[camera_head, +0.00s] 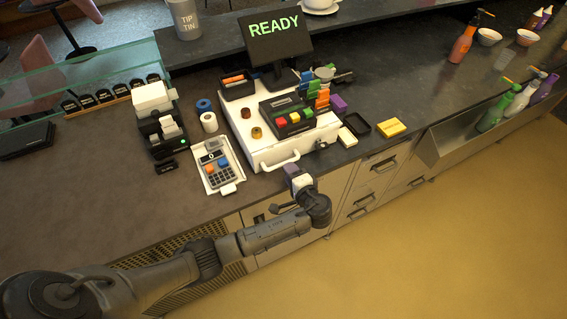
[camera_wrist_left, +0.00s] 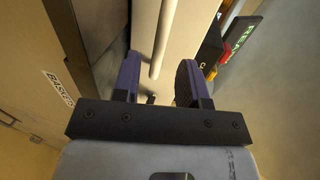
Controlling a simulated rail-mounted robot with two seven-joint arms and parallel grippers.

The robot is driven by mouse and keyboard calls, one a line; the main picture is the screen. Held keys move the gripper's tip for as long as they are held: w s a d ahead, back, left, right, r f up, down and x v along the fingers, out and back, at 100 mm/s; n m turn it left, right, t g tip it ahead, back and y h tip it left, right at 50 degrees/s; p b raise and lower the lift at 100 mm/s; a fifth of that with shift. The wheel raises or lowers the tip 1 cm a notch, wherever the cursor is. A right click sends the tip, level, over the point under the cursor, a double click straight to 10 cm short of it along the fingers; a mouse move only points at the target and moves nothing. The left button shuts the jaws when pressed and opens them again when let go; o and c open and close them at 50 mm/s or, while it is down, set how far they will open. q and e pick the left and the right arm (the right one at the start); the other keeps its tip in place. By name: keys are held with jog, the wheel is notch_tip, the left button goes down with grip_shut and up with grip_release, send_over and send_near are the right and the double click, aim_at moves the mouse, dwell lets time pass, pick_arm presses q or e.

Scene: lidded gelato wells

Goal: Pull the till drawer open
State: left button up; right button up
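The till drawer (camera_head: 262,152) is the front of the white till base on the counter. It looks shut, with a pale bar handle (camera_head: 280,163) across its front. The handle (camera_wrist_left: 163,40) shows as a pale bar lined up with the gap between the fingers. I cannot tell how deep it lies between them. My right gripper is in neither view.
The READY screen (camera_head: 276,32) and a colored keypad (camera_head: 290,116) stand on the till. A calculator (camera_head: 216,166) lies left, a yellow sponge (camera_head: 391,128) right. Cabinet drawers (camera_head: 375,172) are below the counter edge. The floor (camera_head: 450,240) in front is clear.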

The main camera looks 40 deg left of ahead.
pick_arm(q)
jog(key=shift+x, duration=2.65)
grip_shut()
